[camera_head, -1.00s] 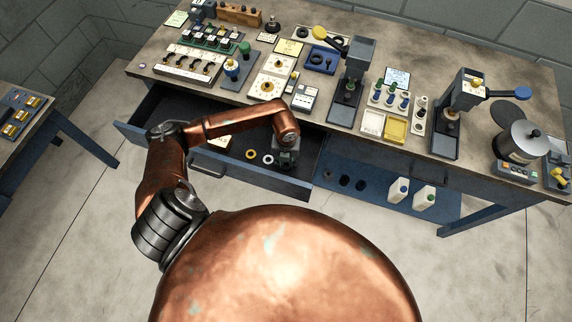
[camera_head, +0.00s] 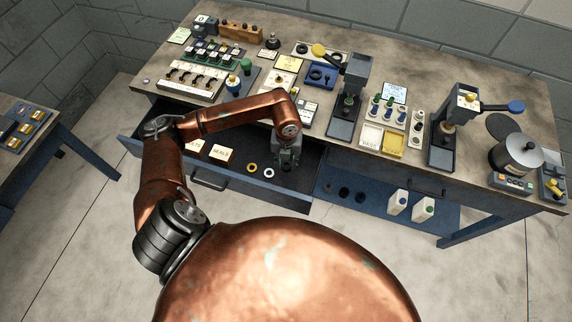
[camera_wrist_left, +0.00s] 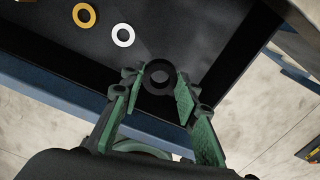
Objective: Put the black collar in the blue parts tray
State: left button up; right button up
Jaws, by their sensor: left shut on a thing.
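The black collar (camera_wrist_left: 159,76) is a dark ring held between the green-padded fingertips of my left gripper (camera_wrist_left: 160,88) in the left wrist view. In the head view my left gripper (camera_head: 287,163) hangs over the right end of the open drawer, and I cannot make out the collar there. The blue parts tray (camera_head: 322,86) lies on the bench top, behind and right of the gripper, with dark round parts in it. My right gripper is not in view.
The open drawer (camera_head: 225,171) holds a yellow ring (camera_head: 252,168), a white ring (camera_head: 268,173) and labelled cards. A black press (camera_head: 345,105) stands right of the tray. A dial plate and small boxes lie on the bench between drawer and tray.

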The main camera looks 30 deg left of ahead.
aim_at(287, 165)
pick_arm(q)
jog(key=shift+r+p, duration=1)
jog(key=shift+r, duration=0.75)
jog(key=m, duration=0.2)
jog(key=d+r+m, duration=0.1)
jog(key=m, duration=0.1)
jog(key=shift+r+m, duration=0.2)
jog(key=shift+m, duration=0.1)
jog(key=m, duration=0.2)
jog(key=r+m, duration=0.1)
jog(key=m, duration=0.1)
jog(key=shift+d+r, duration=0.1)
jog(key=shift+d, duration=0.3)
jog(key=s+d+r+m, duration=0.1)
jog(key=r+m, duration=0.3)
jog(key=m, duration=1.2)
jog(key=s+d+r+m, duration=0.1)
jog(key=d+r+m, duration=0.2)
jog(key=m, duration=1.3)
jog(key=shift+d+r+m, duration=0.25)
jog(key=shift+r+m, duration=0.05)
jog(key=shift+r, duration=0.6)
